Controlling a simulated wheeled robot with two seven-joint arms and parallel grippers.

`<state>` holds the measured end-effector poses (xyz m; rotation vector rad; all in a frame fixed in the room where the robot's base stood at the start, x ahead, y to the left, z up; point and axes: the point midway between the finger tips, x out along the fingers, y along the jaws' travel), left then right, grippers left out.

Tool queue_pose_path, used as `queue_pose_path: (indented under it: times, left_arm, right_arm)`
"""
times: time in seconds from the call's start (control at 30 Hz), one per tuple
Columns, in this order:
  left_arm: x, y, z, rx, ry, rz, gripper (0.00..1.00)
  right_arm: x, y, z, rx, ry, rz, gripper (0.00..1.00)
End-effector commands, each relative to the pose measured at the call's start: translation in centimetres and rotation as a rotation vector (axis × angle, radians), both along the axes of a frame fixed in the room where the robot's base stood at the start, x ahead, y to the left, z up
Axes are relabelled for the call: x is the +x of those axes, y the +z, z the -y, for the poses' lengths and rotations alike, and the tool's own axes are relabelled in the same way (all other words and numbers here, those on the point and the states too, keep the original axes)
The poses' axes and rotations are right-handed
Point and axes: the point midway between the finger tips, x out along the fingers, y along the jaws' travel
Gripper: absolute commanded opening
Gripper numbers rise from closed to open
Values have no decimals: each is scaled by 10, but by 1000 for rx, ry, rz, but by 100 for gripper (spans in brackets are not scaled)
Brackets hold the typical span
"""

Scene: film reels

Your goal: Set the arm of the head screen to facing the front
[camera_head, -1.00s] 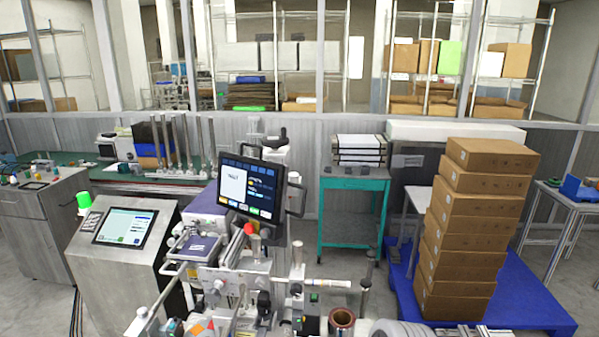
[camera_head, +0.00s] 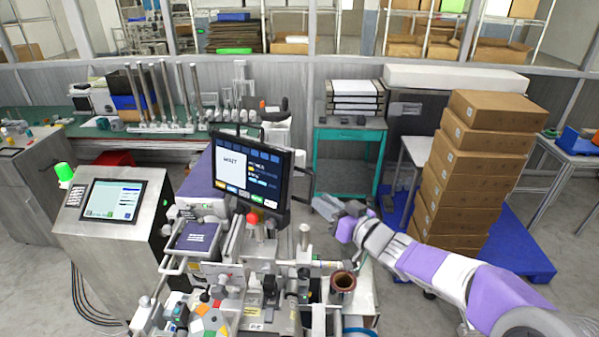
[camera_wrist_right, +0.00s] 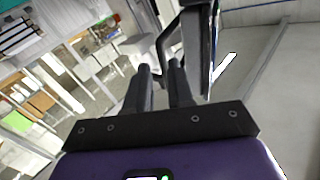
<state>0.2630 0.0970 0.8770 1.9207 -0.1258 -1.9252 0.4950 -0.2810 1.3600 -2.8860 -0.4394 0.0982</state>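The head screen (camera_head: 248,175) is a black-framed monitor with a lit display above the machine in the head view, angled toward the lower left. A dark arm or handle (camera_head: 304,190) sticks out from its right side. In the right wrist view the screen (camera_wrist_right: 198,45) shows edge-on, with the dark handle (camera_wrist_right: 163,38) just beyond my fingertips. My right gripper (camera_head: 322,206) comes in from the right, close to the handle. In the right wrist view its fingers (camera_wrist_right: 160,68) are narrowly apart with nothing visibly between them. Contact with the handle cannot be told. My left gripper is not in view.
The machine (camera_head: 235,265) with rollers and posts stands under the screen. A control panel cabinet (camera_head: 112,215) is at left. Stacked cartons (camera_head: 470,165) stand on a blue pallet (camera_head: 520,245) at right. A teal cart (camera_head: 345,150) is behind.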

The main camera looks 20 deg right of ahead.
Motion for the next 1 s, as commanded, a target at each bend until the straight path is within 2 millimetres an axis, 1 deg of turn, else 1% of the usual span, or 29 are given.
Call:
queue_pose_path:
  times: [0.03,0.1,0.17,0.27,0.4,0.6,0.73,0.97,1.0]
  left_arm:
    - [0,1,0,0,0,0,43]
    - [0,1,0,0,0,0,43]
    - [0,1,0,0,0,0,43]
    - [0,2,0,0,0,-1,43]
    - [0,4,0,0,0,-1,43]
    - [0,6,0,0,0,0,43]
    - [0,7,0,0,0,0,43]
    - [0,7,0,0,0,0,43]
    - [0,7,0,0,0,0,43]
  right_arm:
    - [-4,11,2,-10,3,22,22]
    - [-4,18,2,-15,8,34,22]
    - [0,20,1,-17,10,38,22]
    - [14,19,-4,-17,13,37,22]
    - [36,19,-11,-17,11,37,22]
    - [59,20,-19,-17,10,38,22]
    - [64,19,-20,-17,9,36,22]
    - [65,19,-20,-17,9,38,22]
    - [65,19,-20,-17,9,38,18]
